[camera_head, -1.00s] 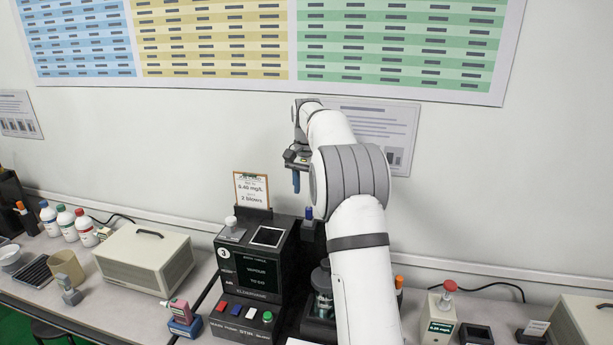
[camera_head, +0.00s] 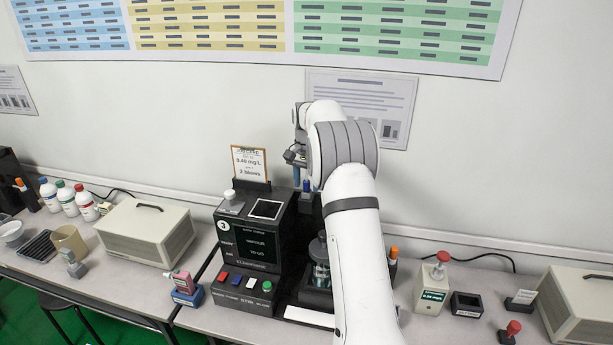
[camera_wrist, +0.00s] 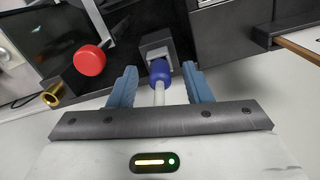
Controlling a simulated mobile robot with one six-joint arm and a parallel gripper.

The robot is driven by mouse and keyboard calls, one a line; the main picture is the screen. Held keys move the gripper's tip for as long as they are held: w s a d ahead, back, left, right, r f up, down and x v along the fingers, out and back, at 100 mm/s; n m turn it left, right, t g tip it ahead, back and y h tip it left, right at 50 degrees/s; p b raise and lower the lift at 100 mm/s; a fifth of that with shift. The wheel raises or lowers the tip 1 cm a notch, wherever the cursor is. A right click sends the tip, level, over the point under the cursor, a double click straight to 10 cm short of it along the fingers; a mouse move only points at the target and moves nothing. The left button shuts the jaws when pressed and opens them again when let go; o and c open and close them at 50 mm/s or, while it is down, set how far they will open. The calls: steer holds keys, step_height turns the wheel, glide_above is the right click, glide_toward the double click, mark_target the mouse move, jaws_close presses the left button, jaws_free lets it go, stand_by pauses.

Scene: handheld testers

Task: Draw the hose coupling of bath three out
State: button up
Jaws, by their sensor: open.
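The hose coupling, a blue collar (camera_wrist: 160,71) with a pale stem, sits at a grey block (camera_wrist: 157,45) in the wrist view. My gripper (camera_wrist: 160,78) is open, with one blue finger on each side of the coupling and visible gaps between. In the head view the blue coupling (camera_head: 306,187) shows at the back right of the black bath unit marked 3 (camera_head: 250,245). My gripper (camera_head: 297,172) is just above and left of it there, partly hidden by my arm.
A red knob (camera_wrist: 89,60) and a brass fitting (camera_wrist: 53,94) lie left of the fingers in the wrist view. A card on a clipboard (camera_head: 250,163) stands behind the unit. A glass vessel (camera_head: 320,270) stands right of the unit, beside my arm.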

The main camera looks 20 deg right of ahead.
steer(key=shift+c, duration=0.4)
jaws_close()
stand_by(0.4)
